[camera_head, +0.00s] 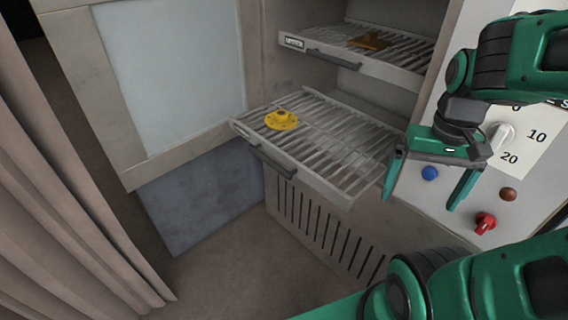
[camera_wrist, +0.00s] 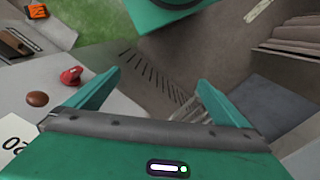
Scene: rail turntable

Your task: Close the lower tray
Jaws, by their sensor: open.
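The lower tray (camera_head: 345,187) is a pale metal rack, pulled well out of the cabinet, with a dark handle (camera_head: 272,162) on its front edge. A yellow round piece (camera_head: 281,120) sits on its slats near the front left. The upper tray (camera_head: 345,62) above it is also partly out, with a label reading what looks like "UPPER" and an orange-brown piece (camera_head: 370,41) on it. My gripper (camera_head: 418,196) is open and empty, to the right of the lower tray and in front of the control panel. In the wrist view the open fingers (camera_wrist: 155,85) show nothing between them.
The panel at right has a white dial (camera_head: 500,137), a blue button (camera_head: 429,173), a brown button (camera_head: 508,194) and a red knob (camera_head: 485,222). An open door (camera_head: 175,70) with a pale pane stands left of the trays. A curtain (camera_head: 60,190) hangs at far left. Floor (camera_head: 225,265) before the cabinet is clear.

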